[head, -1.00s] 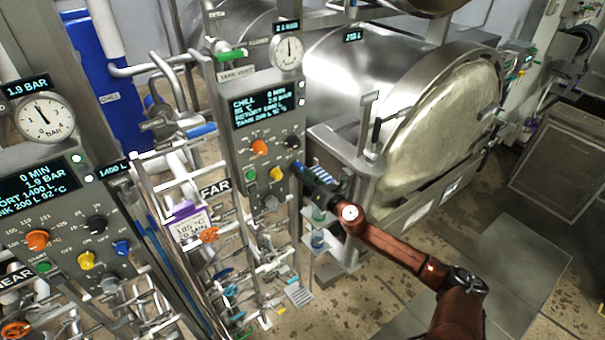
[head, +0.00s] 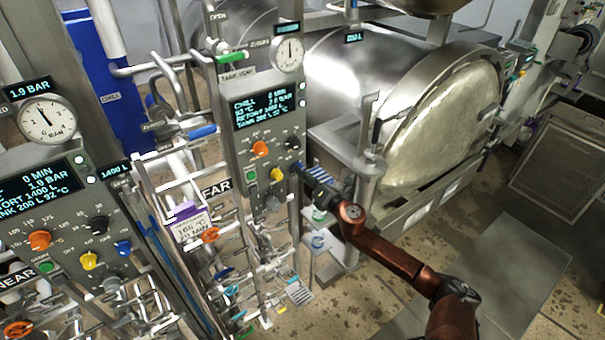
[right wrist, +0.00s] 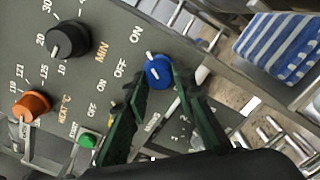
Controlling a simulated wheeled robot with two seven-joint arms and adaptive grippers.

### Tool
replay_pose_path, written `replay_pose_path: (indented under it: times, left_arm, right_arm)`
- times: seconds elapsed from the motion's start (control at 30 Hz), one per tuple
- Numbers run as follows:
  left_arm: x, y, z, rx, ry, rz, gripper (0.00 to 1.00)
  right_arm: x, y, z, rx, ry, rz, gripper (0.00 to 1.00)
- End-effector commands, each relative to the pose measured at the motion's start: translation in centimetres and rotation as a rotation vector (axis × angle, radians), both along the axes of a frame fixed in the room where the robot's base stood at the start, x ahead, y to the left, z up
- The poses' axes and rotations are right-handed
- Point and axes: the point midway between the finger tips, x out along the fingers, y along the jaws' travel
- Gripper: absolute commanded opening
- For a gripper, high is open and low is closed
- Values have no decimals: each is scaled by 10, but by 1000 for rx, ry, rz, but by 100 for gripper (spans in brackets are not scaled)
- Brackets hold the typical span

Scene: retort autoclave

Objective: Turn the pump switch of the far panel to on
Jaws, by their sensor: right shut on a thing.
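The far panel (head: 240,150) is a grey upright box with a lit display and several knobs. Its blue knob (right wrist: 159,72), at the panel's right edge, is the pump switch. In the right wrist view its white mark points up and left, toward the ON label. My right gripper (right wrist: 164,84) is shut on the blue knob, one dark green finger on each side. In the head view the right gripper (head: 303,172) reaches the panel's right edge from the right and mostly hides the knob. My left gripper is not in view.
Black knob (right wrist: 69,40), orange knob (right wrist: 32,106) and green button (right wrist: 88,140) sit left of the fingers. A yellow knob (head: 277,174) is close by. A near panel (head: 70,225) stands at left. Pipes and valves lie below. A steel retort (head: 360,75) stands behind.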

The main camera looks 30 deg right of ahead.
Motion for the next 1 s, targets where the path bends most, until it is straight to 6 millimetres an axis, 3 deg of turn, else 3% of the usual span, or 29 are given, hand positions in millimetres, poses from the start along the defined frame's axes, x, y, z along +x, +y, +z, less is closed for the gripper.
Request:
replay_pose_path:
  times: [0.17,0.2,0.43,0.77,1.0]
  left_arm:
    - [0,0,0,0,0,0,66]
    - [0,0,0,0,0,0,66]
    - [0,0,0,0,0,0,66]
    - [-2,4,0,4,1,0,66]
    - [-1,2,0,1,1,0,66]
  right_arm:
    - [0,-1,0,1,-1,-2,0]
    - [0,-1,0,1,-1,-2,25]
    - [0,0,0,0,-1,-1,41]
    - [-2,0,0,-1,1,-1,41]
    - [-36,-3,-2,-2,3,1,41]
